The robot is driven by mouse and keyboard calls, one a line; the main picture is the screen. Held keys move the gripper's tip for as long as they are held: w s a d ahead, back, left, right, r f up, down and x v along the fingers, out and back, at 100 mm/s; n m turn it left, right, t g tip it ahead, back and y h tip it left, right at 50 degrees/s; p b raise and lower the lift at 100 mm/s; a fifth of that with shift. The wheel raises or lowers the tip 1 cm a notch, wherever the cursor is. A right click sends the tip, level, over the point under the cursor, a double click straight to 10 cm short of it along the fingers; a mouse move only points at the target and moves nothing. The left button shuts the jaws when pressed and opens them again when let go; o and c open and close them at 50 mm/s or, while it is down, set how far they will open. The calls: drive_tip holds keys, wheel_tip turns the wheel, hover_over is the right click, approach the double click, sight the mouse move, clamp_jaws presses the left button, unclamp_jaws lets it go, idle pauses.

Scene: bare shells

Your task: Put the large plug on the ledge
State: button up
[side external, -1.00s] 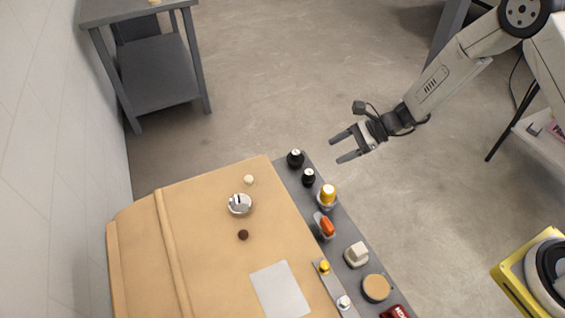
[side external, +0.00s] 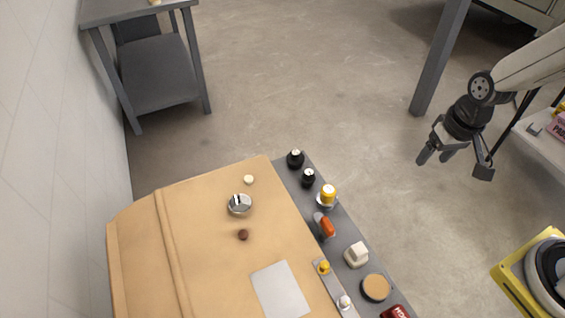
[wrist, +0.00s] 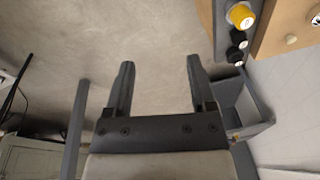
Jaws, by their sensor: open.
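A wooden panel (side external: 215,255) has a grey strip (side external: 345,228), likely the ledge, along its right edge. Two black plug-like pieces stand on the strip's far end, a bigger one (side external: 295,158) and a smaller one (side external: 308,177). A silver round piece (side external: 239,204), a cream knob (side external: 248,179) and a dark brown knob (side external: 243,235) are on the panel. I cannot tell which is the large plug. My gripper (side external: 434,158) is open and empty, well right of the strip. The wrist view shows bare floor between its fingers (wrist: 160,68).
The strip also carries a yellow-topped knob (side external: 328,194), an orange piece (side external: 327,228), a white block (side external: 356,254), a tan disc (side external: 376,288) and a red piece (side external: 395,312). A yellow-based machine (side external: 510,275) stands right. A grey table (side external: 140,10) stands far left. Open floor lies between.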

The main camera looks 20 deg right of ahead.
drive_tip(key=shift+s+d+r+n+t+h, duration=0.45)
drive_tip(key=shift+s+r+n, duration=0.25)
drive_tip(key=shift+n, duration=0.5)
